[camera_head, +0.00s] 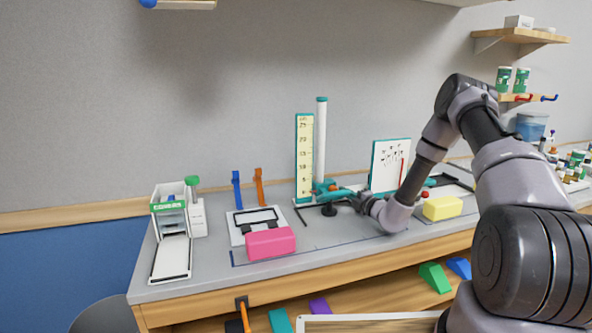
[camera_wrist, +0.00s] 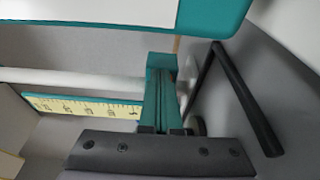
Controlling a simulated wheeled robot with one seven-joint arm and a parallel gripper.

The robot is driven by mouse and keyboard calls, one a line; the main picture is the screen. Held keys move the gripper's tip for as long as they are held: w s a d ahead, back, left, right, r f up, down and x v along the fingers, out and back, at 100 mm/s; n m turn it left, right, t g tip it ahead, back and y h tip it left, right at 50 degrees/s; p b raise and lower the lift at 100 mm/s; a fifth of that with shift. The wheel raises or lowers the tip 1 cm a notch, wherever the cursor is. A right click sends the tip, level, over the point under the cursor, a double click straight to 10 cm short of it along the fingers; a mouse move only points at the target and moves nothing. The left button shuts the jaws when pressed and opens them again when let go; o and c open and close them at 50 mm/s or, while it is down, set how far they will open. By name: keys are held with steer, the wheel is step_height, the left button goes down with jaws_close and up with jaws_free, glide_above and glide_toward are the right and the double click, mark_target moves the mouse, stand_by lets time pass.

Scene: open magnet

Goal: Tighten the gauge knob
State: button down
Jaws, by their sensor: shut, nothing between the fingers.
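The gauge (camera_head: 304,155) stands upright at the middle back of the bench, with a yellow scale strip and a white tube on a teal foot. In the wrist view its scale (camera_wrist: 85,106) lies sideways, and the teal part (camera_wrist: 160,95) is just ahead of my gripper. A small black round piece (camera_head: 329,210), likely the knob, sits low at its front. My gripper (camera_head: 350,198) is shut and empty, close to the right of the gauge's foot. I cannot tell whether it touches the knob, as teal parts overlap there.
A white board (camera_head: 388,165) stands just right of the gauge. A pink block (camera_head: 270,243) lies in front left, a yellow block (camera_head: 443,208) to the right. A thin black rod (camera_wrist: 245,100) lies near my gripper. The bench front middle is clear.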

steer(key=shift+s+a+f, duration=0.1)
steer(key=shift+a+f, duration=0.05)
steer(key=shift+f, duration=0.05)
stand_by(0.4)
steer(key=shift+d, duration=0.45)
steer(key=shift+s+a+v, duration=0.1)
steer(key=shift+a+v, duration=0.1)
steer(key=shift+v, duration=0.7)
steer(key=shift+s+a+v, duration=0.15)
steer(key=shift+a+v, duration=0.05)
steer(key=shift+v, duration=0.75)
steer(key=shift+s+a+v, duration=0.1)
steer(key=shift+a+v, duration=0.1)
steer(key=shift+v, duration=0.7)
steer(key=shift+d, duration=0.1)
